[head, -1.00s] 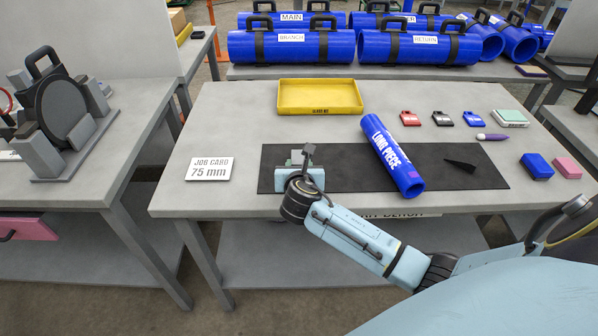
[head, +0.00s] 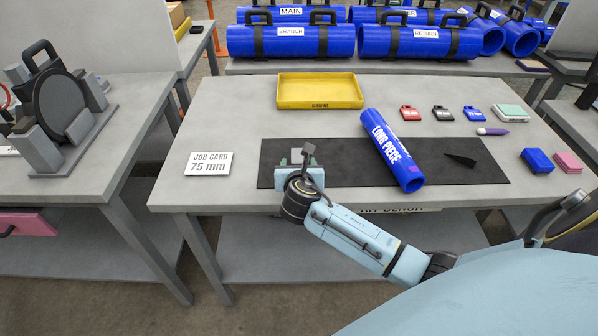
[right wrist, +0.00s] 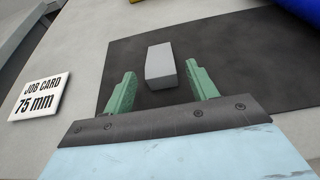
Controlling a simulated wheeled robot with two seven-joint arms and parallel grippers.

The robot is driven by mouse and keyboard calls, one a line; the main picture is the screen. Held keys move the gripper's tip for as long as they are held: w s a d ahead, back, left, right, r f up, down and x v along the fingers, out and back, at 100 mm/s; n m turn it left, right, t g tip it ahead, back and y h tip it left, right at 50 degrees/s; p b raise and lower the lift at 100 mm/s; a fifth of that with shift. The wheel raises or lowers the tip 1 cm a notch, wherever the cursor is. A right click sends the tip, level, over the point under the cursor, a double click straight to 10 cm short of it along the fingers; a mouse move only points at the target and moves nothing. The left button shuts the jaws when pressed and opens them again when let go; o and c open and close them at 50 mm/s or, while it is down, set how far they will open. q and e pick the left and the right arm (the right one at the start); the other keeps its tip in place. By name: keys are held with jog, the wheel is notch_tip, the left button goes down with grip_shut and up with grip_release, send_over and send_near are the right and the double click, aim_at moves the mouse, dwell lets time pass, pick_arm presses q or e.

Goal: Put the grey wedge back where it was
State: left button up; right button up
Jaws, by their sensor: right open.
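The grey wedge (head: 296,155) lies on the left part of the black mat (head: 345,174), partly hidden by my right gripper in the head view. In the right wrist view the grey wedge (right wrist: 160,66) shows as a pale grey block on the mat. My right gripper (right wrist: 160,84) is open, with its green fingers on either side of the block's near end and a gap at each side. It also shows in the head view (head: 299,163). It holds nothing. My left gripper is not in view.
A blue pipe marked LONG PIECE (head: 392,150) and a thin black wedge-like piece (head: 460,159) lie on the mat. The job card (head: 209,163) is to the left. A yellow tray (head: 320,91) stands behind. Several small coloured items sit at the right.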

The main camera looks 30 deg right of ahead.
jog(key=p+v, duration=0.2)
jog(key=v, duration=0.9)
jog(key=shift+s, duration=0.2)
jog(key=shift+r, duration=0.1)
jog(key=s+a+f+m+y, duration=0.1)
jog(key=a+f+m+y, duration=0.55)
jog(key=f+m, duration=0.35)
jog(key=s+d+f+m+g, duration=0.15)
jog(key=s+f+m, duration=0.3)
jog(key=f, duration=0.45)
jog(key=s+f+m+g, duration=0.3)
jog(key=s+f, duration=0.3)
jog(key=f, duration=0.3)
jog(key=s+d+f+m+g, duration=0.1)
jog(key=s+f+m+g, duration=0.1)
jog(key=s+f, duration=0.3)
jog(key=s+d+f+m+g, duration=0.1)
jog(key=s+f+m, duration=0.3)
jog(key=s, duration=1)
jog(key=s+d+f+m+g, duration=0.1)
jog(key=s+f+m+g, duration=0.2)
jog(key=s+f, duration=0.3)
jog(key=s, duration=0.4)
jog(key=shift+f+m+y, duration=0.3)
jog(key=shift+m+y, duration=0.05)
